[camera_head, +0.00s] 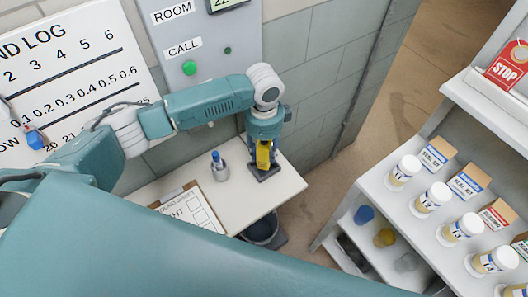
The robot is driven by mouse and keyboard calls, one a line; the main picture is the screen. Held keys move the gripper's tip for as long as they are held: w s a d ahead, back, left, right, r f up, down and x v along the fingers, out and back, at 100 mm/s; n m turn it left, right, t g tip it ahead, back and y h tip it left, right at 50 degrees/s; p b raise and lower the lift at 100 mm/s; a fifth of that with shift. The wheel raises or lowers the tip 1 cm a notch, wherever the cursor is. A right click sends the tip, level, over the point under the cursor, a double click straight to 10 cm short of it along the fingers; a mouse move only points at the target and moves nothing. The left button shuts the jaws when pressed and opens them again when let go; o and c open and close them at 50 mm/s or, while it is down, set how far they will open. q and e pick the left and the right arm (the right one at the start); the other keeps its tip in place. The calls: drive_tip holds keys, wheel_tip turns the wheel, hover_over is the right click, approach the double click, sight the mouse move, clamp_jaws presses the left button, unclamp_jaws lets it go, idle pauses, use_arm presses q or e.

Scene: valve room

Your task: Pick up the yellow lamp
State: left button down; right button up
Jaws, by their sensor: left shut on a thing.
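The yellow lamp (262,153) shows as a small yellow shape above the right end of the white table (228,196). My left gripper (264,168) points down there and is shut on the lamp. Its dark fingers and teal wrist cover part of the lamp. I cannot tell whether the lamp touches the tabletop. My right gripper is not in view.
A cup with a blue-topped item (219,169) and a clipboard (189,212) are on the table. A dark bin (262,231) stands below it. A shelf (405,218) with several labelled jars is at right. Bare floor lies between.

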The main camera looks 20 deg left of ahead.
use_arm(q)
wheel_tip(320, 180, up, 18)
drive_tip(key=b, duration=0.3)
drive_tip(key=m+b, duration=0.2)
drive_tip(key=m, duration=0.7)
approach(264, 156)
drive_tip(key=w+f, duration=0.1)
drive_tip(key=f, duration=0.5)
drive_tip(key=w+a+f, duration=0.1)
drive_tip(key=f, duration=0.1)
drive_tip(key=shift+w+f, duration=0.3)
drive_tip(key=shift+f, duration=0.1)
drive_tip(key=shift+d+f+p, duration=0.1)
drive_tip(key=shift+f+p, duration=0.5)
drive_tip(key=shift+f, duration=2.05)
drive_tip(key=shift+f, duration=0.1)
drive_tip(key=c, duration=1.1)
unclamp_jaws()
